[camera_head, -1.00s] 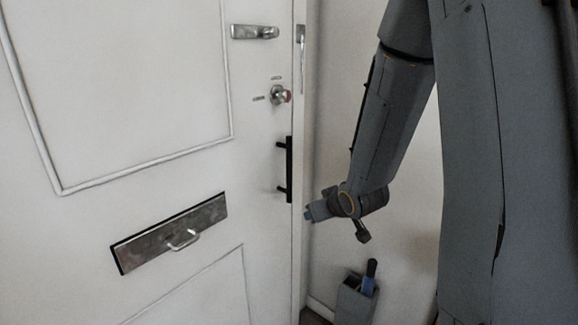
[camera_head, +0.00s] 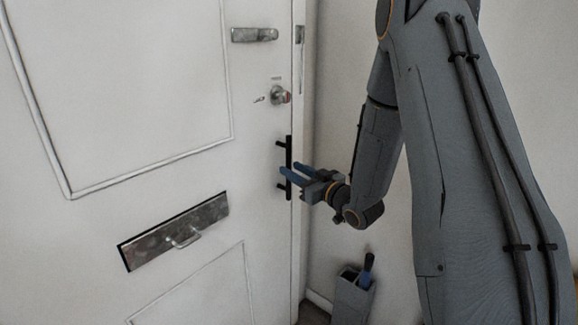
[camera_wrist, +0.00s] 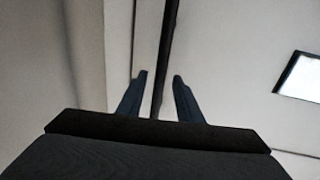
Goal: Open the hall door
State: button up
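The white hall door (camera_head: 140,90) fills the left of the head view and looks shut or nearly so against its frame. A black vertical bar handle (camera_head: 288,145) is on its right edge. My gripper (camera_head: 288,174) is at the lower half of this handle, its blue fingers apart and pointing left. In the wrist view the dark handle bar (camera_wrist: 169,30) runs between the two open fingers (camera_wrist: 160,78), with a visible gap on each side. I cannot tell how deep the bar sits between them.
A round lock knob (camera_head: 279,95) and a metal latch (camera_head: 254,34) are above the handle. A metal letter slot (camera_head: 205,216) is lower left. A grey bin (camera_head: 352,299) with a blue-handled thing in it stands by the wall below my arm.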

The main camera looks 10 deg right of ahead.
jog(key=shift+x, duration=1.5)
jog(key=shift+c, duration=0.5)
grip_shut()
jog(key=shift+d, duration=0.1)
